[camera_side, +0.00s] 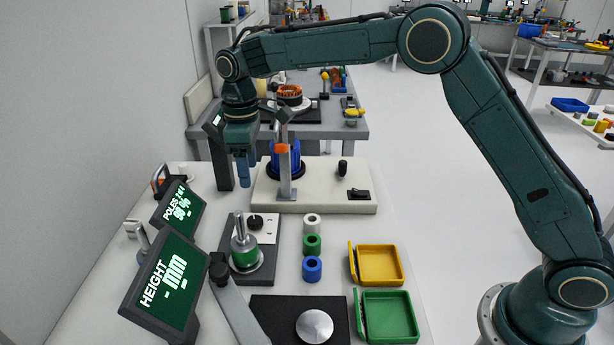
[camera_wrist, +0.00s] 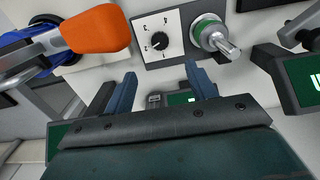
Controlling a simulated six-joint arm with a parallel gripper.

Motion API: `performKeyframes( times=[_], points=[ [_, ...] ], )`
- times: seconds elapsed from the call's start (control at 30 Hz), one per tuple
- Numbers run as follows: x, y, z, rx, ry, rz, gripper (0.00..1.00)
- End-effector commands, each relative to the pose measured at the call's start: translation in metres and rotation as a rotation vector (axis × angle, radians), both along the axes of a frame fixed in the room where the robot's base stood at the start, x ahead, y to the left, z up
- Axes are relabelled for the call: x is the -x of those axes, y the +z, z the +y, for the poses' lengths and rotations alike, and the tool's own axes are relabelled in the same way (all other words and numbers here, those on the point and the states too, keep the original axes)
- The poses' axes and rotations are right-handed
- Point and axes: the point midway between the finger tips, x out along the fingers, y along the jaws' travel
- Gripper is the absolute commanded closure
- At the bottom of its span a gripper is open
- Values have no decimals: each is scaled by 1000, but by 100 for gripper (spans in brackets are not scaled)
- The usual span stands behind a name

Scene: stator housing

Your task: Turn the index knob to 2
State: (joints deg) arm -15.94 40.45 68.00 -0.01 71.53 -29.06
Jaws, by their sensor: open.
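The index knob (camera_side: 255,222) is a small black knob on a white panel (camera_side: 268,236) beside a metal spindle. My gripper (camera_side: 245,172) points down, left of the orange-tipped clamp and behind the knob's panel in the side view. In the wrist view my gripper (camera_wrist: 160,88) has its two blue fingers apart with nothing between them. It is clear of the knob.
The spindle (camera_side: 244,246) with a green ring stands close to the knob. An orange-tipped clamp (camera_side: 283,150) rises by the blue housing (camera_side: 276,157). Two display screens (camera_side: 170,287) stand left. Coloured rings (camera_side: 312,244) and yellow and green trays (camera_side: 388,316) lie right.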

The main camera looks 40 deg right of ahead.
Motion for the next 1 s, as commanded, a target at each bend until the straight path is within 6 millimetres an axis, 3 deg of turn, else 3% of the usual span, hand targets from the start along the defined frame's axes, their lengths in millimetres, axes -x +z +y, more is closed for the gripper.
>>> performKeyframes(
  times=[0.6, 1.0],
  points=[
    [0, 88, 0, -1, 0, -4, 44],
    [-1, 130, 0, 0, 0, 0, 44]
  ],
)
